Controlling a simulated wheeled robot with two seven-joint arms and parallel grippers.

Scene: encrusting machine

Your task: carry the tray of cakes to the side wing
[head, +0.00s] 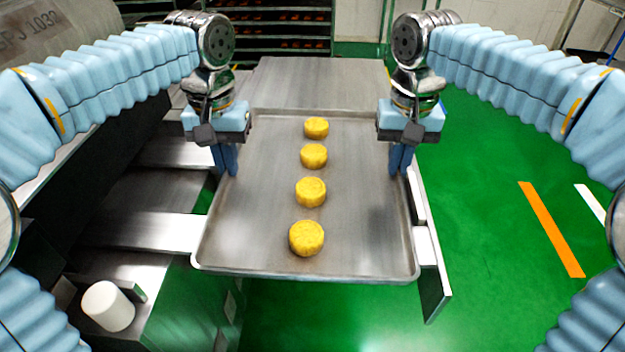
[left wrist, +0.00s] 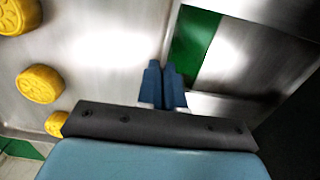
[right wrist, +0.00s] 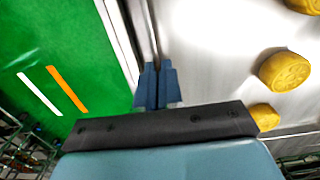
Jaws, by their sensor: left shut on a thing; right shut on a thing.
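The metal tray (head: 260,240) lies level in the middle of the head view, with a row of several yellow cakes (head: 306,238) along its middle. My left gripper (head: 228,172) is shut on the tray's left rim. In the left wrist view its fingers (left wrist: 163,88) meet at the rim, with cakes (left wrist: 40,84) to the left. My right gripper (head: 400,172) is shut on the tray's right rim. In the right wrist view its fingers (right wrist: 157,87) close on the rim, with cakes (right wrist: 284,71) to the right. The rim parts between the fingertips are hidden.
Metal machine surfaces (head: 150,232) and a white cylinder (head: 108,305) stand at the left. A flat metal surface (head: 320,82) lies beyond the tray. A metal side rail (head: 433,275) runs along the tray's right. Green floor (head: 490,210) at the right is clear. Racks (head: 285,25) stand at the back.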

